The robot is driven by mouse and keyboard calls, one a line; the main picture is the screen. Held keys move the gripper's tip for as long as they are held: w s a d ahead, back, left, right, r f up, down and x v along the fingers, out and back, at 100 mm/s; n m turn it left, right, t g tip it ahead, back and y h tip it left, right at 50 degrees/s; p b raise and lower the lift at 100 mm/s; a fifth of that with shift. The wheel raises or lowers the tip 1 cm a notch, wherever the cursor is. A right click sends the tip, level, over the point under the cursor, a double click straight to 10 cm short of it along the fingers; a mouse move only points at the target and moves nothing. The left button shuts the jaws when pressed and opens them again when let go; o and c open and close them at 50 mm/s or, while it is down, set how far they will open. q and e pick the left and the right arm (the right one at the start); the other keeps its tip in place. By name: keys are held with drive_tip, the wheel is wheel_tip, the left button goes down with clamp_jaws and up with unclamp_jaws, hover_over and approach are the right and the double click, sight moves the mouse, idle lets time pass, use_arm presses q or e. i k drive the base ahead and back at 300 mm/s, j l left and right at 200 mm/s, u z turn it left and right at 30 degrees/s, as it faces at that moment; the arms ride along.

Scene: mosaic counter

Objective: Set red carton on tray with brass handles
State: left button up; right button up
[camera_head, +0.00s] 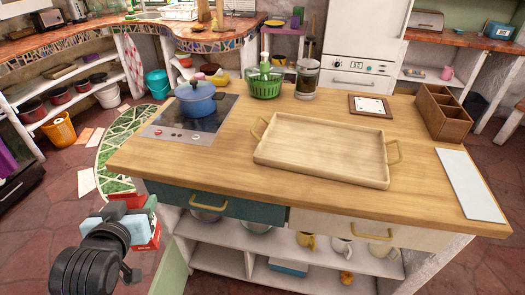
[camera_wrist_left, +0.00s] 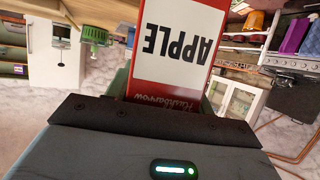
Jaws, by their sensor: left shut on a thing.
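The red carton (camera_head: 154,236) shows low at the left in the head view, in front of the counter's left end and below its top. In the left wrist view the red carton (camera_wrist_left: 178,88) has a white panel with "APPLE" upside down. My left gripper (camera_head: 135,214) is shut on the carton, and the gripper and arm hide part of it in the head view. The wooden tray (camera_head: 318,150) with brass handles lies empty on the counter, to the right of and beyond my left gripper. My right gripper is not in view.
On the wooden counter (camera_head: 215,165), a blue pot (camera_head: 196,102) stands on the cooktop left of the tray. A green spinner (camera_head: 264,82) and a jar (camera_head: 307,80) stand behind. A wooden divided box (camera_head: 444,112) and a white board (camera_head: 468,184) are at right. Bare wood lies left of the tray.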

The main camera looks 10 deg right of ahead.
sight(314, 146)
drive_tip(key=l, duration=1.3)
drive_tip(key=k+l, duration=0.1)
drive_tip(key=l, duration=1.25)
